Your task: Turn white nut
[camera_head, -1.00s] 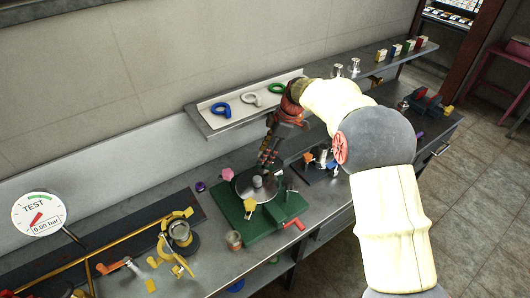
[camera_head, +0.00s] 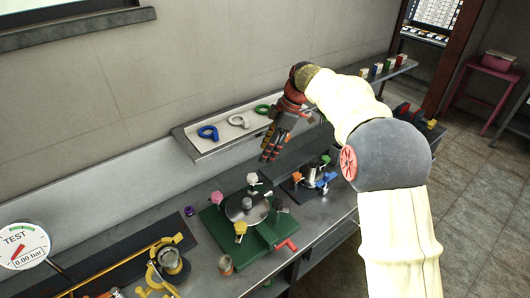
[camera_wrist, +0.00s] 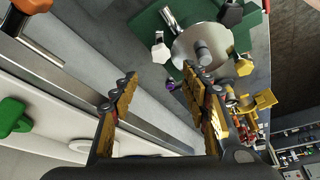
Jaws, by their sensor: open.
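A round steel lid (camera_head: 245,208) sits on a green base (camera_head: 213,228) on the bench; the lid also shows in the wrist view (camera_wrist: 203,45). My gripper (camera_head: 268,157) is open and empty, above and behind the lid, touching no nut. Its spread fingers (camera_wrist: 160,78) show in the wrist view.
A wall shelf (camera_head: 205,148) with blue, white and green ring tools is close behind my gripper. A red handle (camera_head: 287,244) sticks out at the base's front right. A smaller fixture (camera_head: 312,177) stands to the right. Yellow pipework (camera_head: 125,265) lies to the left.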

